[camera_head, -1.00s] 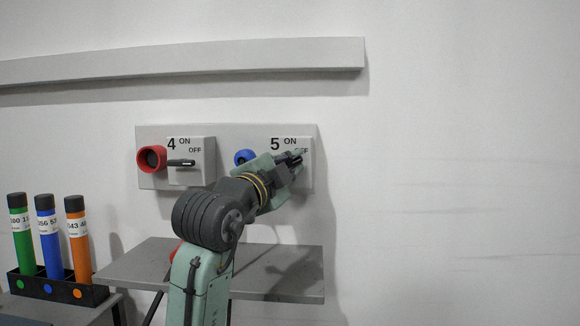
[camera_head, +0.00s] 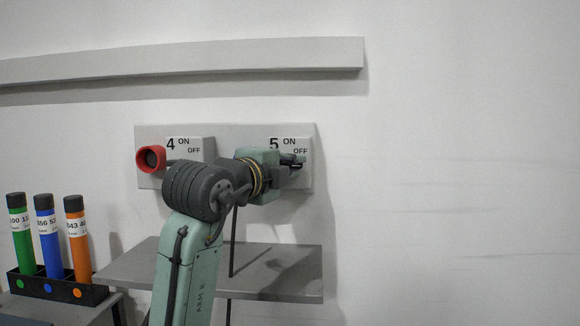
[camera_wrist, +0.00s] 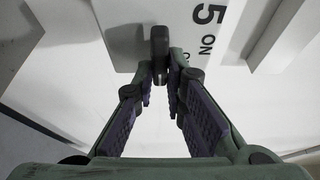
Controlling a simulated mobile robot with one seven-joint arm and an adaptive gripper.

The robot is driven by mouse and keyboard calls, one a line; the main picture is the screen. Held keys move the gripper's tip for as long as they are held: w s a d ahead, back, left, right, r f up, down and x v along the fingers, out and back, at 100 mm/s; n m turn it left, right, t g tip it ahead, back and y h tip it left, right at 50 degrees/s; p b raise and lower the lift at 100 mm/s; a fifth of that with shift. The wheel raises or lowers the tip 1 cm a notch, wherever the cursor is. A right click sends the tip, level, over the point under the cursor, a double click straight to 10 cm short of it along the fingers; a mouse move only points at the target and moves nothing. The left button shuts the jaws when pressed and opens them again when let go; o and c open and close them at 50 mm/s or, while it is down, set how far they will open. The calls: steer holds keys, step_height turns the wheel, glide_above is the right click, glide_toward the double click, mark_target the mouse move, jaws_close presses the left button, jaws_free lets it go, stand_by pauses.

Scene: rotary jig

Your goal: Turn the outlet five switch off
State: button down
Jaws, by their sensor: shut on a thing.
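The outlet five box (camera_head: 305,148) carries a 5 with ON and OFF labels on the right of the wall panel. Its dark switch handle (camera_wrist: 159,45) shows in the wrist view, lying along the reading direction of the "5 ON" lettering (camera_wrist: 208,28). My gripper (camera_wrist: 160,80) has its fingertips closed on the end of this handle. In the head view my gripper (camera_head: 292,162) is at the front of the outlet five box, below the labels, and hides most of the handle. The blue socket of outlet five is hidden behind my wrist.
Outlet four has a red socket (camera_head: 150,158) and a box (camera_head: 190,146) to the left, its handle mostly hidden by my arm. A grey shelf (camera_head: 290,277) juts out below. Several coloured tubes stand in a black rack (camera_head: 60,288) at left. The right wall is clear.

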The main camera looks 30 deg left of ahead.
steer(key=c, duration=1.6)
jaws_free()
steer(key=shift+c, duration=0.2)
steer(key=s, duration=1.2)
steer(key=shift+d, duration=0.35)
